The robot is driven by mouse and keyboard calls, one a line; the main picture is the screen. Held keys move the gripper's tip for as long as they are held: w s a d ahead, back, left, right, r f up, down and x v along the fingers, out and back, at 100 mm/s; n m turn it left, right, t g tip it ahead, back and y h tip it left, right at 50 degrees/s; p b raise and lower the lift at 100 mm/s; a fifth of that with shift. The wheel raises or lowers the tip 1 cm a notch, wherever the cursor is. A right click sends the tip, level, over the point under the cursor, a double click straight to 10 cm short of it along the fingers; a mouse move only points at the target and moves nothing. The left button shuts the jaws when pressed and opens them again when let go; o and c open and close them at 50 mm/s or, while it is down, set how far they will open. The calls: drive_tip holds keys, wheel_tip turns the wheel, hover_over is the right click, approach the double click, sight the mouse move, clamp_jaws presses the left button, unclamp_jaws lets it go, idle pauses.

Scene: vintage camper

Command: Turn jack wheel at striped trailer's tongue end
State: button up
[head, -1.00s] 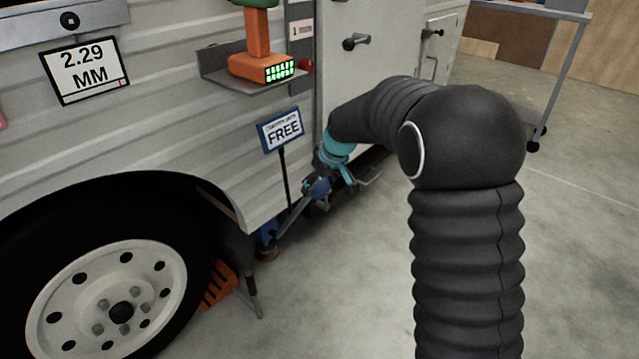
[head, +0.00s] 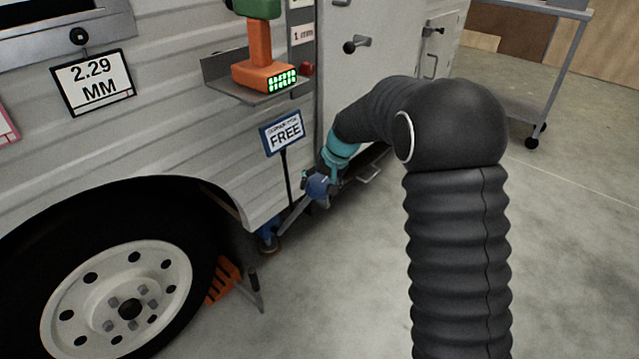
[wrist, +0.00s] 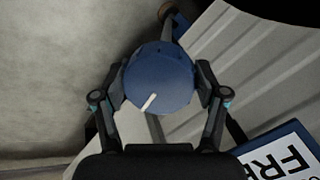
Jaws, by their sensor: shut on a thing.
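A blue, many-sided wheel or knob (head: 319,186) sits low beside the pale ribbed trailer (head: 185,140). In the wrist view the blue wheel (wrist: 165,75) fills the space between the fingers, with a short white mark on its face. My gripper (wrist: 161,88) is shut on it, one finger touching each side. In the head view my gripper (head: 322,180) is small and partly merged with the wheel. A grey bar (head: 294,214) slants down from the wheel toward a blue jack foot (head: 268,240) near the floor. How they join is hidden.
A "FREE" sign (head: 284,133) on a thin post stands close to the wheel. An orange drill (head: 262,75) rests on a shelf above. The tire (head: 130,300) and an orange wedge (head: 224,281) are at lower left.

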drive_tip(key=shift+f, duration=0.1)
idle(0.4)
drive_tip(key=o, duration=1.2)
drive_tip(key=shift+a, duration=0.1)
drive_tip(key=shift+c, duration=0.2)
drive_tip(key=shift+d+r, duration=0.2)
drive_tip(key=shift+r, duration=0.15)
drive_tip(key=v, duration=1.1)
drive_tip(key=shift+s+d+r, duration=0.1)
drive_tip(key=shift+r, duration=0.05)
